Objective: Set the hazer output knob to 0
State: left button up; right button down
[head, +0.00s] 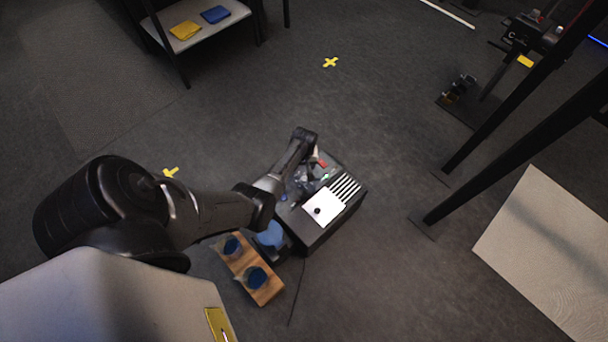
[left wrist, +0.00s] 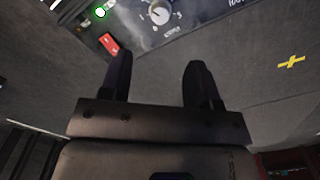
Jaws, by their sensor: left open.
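The hazer (head: 326,232) is a dark box on the floor in the middle of the head view, with a white plate and a striped grille on top. In the left wrist view its panel carries the round grey output knob (left wrist: 160,14) with numbers around it, a red switch (left wrist: 109,43) and a lit green light (left wrist: 100,12). My left gripper (left wrist: 160,75) is open and empty, with the knob beyond and between its fingertips, apart from them. In the head view my left arm reaches over the panel and hides the knob. My right gripper is not in view.
A wooden board (head: 240,268) with blue-topped cups (head: 256,278) lies beside the hazer. Dark stand legs (head: 515,150) rise at right. A shelf (head: 205,28) with yellow and blue cloths stands at the back. Floor right of the hazer is clear.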

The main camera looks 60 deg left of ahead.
aim_at(304, 178)
pick_arm(q)
notch_tip(304, 178, down, 12)
jog(key=b, duration=0.8)
jog(key=c, duration=0.9)
